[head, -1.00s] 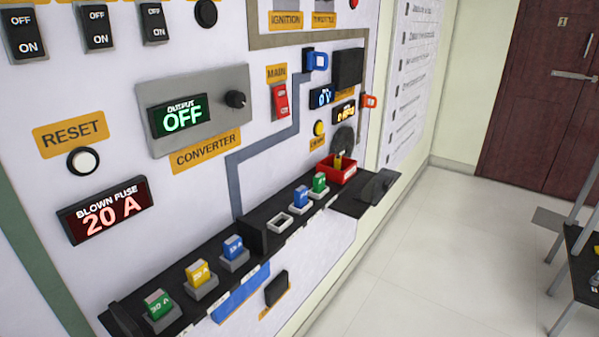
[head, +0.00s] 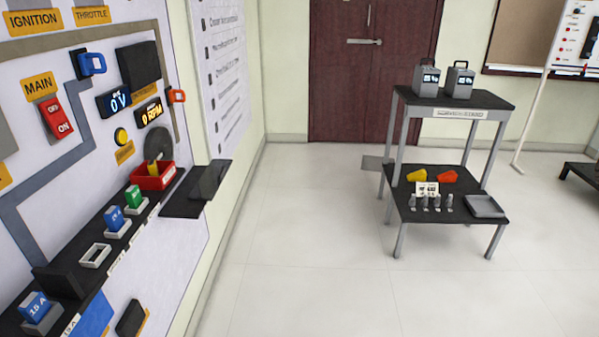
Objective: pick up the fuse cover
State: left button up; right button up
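A dark, smoky cover-like piece (head: 208,179), which looks like the fuse cover, lies on a small black shelf (head: 178,209) at the far right end of the panel's fuse rail. Its exact outline is hard to tell against the black shelf. On the rail, an empty white-rimmed fuse socket (head: 95,256) sits between a black block (head: 62,275) and a blue fuse (head: 113,218). A green fuse (head: 133,196) stands beyond that. Another blue fuse (head: 36,306) is at the lower left. Neither of my grippers is in view.
A red bin (head: 154,178) with a yellow piece in it stands beside the shelf. A two-tier table (head: 455,205) stands at right, with grey boxes on top and cones and a tray below. The floor (head: 290,230) between panel and table is clear.

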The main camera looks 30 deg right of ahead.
aim_at(206, 188)
jog(key=z, duration=0.35)
jog(key=k, duration=0.6)
jog(key=z, duration=0.75)
jog(key=i, duration=2.15)
jog(key=u, duration=0.8)
